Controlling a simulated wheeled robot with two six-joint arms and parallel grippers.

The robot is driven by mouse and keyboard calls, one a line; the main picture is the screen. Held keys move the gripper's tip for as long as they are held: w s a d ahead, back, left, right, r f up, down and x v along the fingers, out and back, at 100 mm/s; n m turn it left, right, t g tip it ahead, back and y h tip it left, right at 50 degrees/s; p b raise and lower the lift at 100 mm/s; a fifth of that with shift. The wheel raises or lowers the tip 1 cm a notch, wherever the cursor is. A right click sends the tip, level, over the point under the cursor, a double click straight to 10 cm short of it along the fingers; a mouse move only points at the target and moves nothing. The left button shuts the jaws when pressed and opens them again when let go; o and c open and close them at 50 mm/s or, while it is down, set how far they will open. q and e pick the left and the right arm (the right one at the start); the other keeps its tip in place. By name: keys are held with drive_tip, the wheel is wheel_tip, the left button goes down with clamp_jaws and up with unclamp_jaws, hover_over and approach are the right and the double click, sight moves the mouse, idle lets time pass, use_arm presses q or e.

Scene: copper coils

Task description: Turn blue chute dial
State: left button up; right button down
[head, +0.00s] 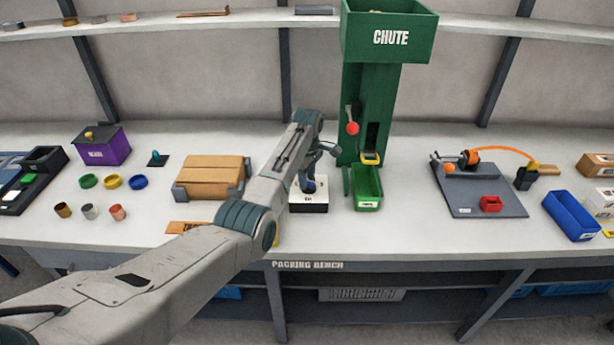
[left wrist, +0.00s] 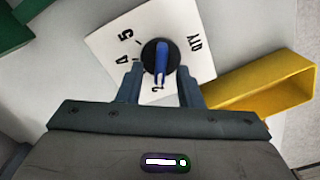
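The blue chute dial (left wrist: 161,58) is a blue bar on a round black base, set on a white plate (left wrist: 203,62) marked QTY with numbers. In the left wrist view, the bar runs almost straight up and down. In the head view, the dial (head: 309,187) stands on a small white-topped box (head: 308,204) in front of the green chute (head: 389,38), partly hidden by my gripper. My left gripper (left wrist: 160,72) is over the plate, its fingers apart on either side of the dial; contact cannot be told. It also shows in the head view (head: 309,176). My right gripper is not in view.
A green bin (head: 367,188) stands close right of the dial box, and a red-knobbed lever (head: 352,127) is on the chute. A cardboard box (head: 210,176) is to the left.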

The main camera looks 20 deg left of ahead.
use_arm(q)
drive_tip(key=shift+f, duration=0.25)
clamp_jaws()
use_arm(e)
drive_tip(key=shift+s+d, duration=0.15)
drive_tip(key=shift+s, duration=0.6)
